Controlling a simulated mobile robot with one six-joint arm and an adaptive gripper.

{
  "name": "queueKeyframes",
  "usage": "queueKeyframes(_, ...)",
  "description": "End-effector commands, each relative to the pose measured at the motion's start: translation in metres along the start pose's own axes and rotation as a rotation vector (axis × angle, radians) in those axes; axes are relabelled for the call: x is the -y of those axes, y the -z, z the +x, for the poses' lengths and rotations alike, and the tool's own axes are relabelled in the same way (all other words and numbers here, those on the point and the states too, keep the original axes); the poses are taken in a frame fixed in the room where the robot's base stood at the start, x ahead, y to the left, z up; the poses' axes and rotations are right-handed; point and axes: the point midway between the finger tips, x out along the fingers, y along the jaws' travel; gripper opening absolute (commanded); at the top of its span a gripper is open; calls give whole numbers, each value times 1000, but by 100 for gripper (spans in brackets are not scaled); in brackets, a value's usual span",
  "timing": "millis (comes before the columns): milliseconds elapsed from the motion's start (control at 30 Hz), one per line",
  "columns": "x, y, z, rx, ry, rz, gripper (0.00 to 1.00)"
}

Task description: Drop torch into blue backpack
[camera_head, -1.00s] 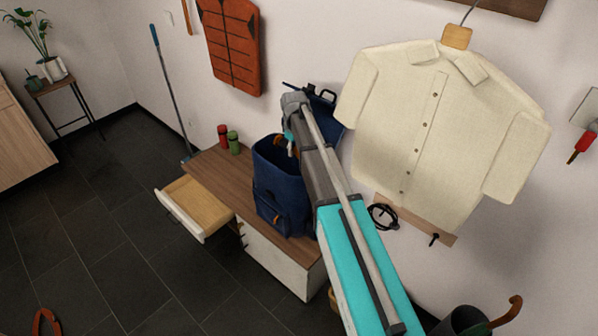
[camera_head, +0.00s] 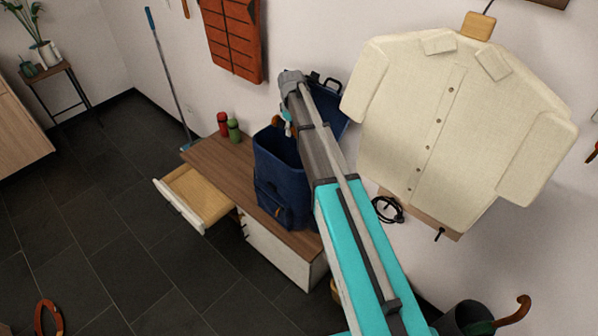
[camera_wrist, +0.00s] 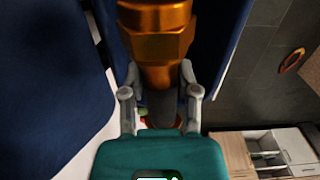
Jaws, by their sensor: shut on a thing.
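The blue backpack (camera_head: 282,190) stands upright on the wooden bench with its top open and its flap raised behind. My gripper (camera_wrist: 160,72) is shut on the torch (camera_wrist: 158,35), an orange-copper body with a dark grip between the fingers. In the wrist view, dark blue fabric of the backpack (camera_wrist: 212,45) shows on both sides of the torch. In the head view, my arm reaches over the backpack, and my gripper and the torch are mostly hidden by it. I cannot tell how far the torch is above the opening.
A red bottle (camera_head: 223,123) and a green bottle (camera_head: 234,131) stand on the bench (camera_head: 215,158), left of the backpack. A drawer (camera_head: 196,198) is pulled out at the bench's left. A cream shirt (camera_head: 455,130) hangs on the wall to the right.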

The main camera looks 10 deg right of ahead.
Motion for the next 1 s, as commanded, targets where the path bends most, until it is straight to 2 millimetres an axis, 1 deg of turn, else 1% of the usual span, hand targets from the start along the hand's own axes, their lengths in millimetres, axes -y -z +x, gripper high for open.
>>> queueKeyframes(267,-2,-1,15,0,0,3,0)
queueKeyframes(700,-2,-2,49,0,0,4,0)
queueKeyframes(1000,-3,-2,58,0,0,4,0)
